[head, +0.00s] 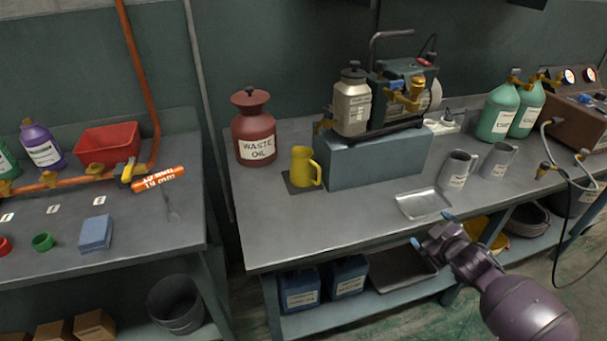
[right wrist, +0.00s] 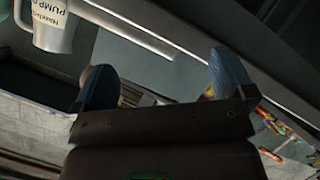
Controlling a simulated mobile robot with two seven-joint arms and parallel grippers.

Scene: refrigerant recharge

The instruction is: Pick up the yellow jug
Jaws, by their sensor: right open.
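The yellow jug (head: 303,167) stands upright on a dark mat (head: 291,188) on the right-hand bench, with its handle to the right. It is left of the blue-grey block and right of the red waste oil can. My right gripper (head: 431,229) is at the front edge of the bench, well to the right of the jug and apart from it. In the right wrist view its two blue-tipped fingers (right wrist: 157,85) are spread with nothing between them. The jug is not seen in the wrist view. My left gripper is not in view.
The waste oil can (head: 254,138) and the blue-grey block (head: 375,160) carrying a pump (head: 405,92) flank the jug. The bench in front of the yellow jug is clear.

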